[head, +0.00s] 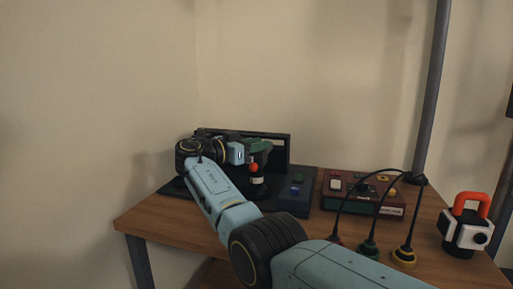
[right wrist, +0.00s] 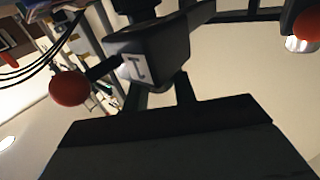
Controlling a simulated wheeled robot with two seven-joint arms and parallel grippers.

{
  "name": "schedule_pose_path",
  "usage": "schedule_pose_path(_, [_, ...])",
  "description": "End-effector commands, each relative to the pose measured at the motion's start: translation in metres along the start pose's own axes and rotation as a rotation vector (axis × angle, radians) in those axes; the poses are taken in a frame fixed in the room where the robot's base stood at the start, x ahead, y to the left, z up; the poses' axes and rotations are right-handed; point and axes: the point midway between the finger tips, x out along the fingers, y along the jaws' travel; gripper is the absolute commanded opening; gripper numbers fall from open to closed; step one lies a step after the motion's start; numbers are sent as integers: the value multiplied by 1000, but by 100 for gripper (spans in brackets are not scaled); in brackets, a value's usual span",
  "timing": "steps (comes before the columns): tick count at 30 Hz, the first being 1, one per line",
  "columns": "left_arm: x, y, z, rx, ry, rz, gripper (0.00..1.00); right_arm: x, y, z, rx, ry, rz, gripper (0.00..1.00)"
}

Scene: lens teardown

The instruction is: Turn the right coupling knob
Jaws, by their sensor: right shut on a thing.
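The right coupling knob is a dark block with a white label and a red ball on a short rod; in the right wrist view the knob (right wrist: 160,55) sits between my finger ends. Its red ball also shows in the head view, low at the gripper. My right gripper (head: 258,151) reaches over the dark fixture (head: 290,151) at the back left of the table and is shut on the knob. In the right wrist view my right gripper (right wrist: 162,92) rises from the bottom. A second red ball (right wrist: 307,22) is at upper right. My left gripper is out of view.
A dark red box (head: 345,203) with buttons stands right of the fixture. Black cables loop to several coloured plugs (head: 403,257) at the table front. A white-and-black block with an orange handle (head: 466,230) stands at right. A grey post (head: 432,90) rises behind.

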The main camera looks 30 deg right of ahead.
Motion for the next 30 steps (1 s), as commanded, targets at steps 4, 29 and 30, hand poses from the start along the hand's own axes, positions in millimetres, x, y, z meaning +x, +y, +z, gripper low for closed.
schedule_pose_path(4, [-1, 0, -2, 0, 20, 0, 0, 0, 0, -1, 1, 1, 13, 4])
schedule_pose_path(29, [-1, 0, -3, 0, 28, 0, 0, 0, 0, 0, 1, 0, 16, 47])
schedule_pose_path(30, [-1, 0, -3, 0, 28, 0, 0, 0, 0, 0, 1, 0, 16, 47])
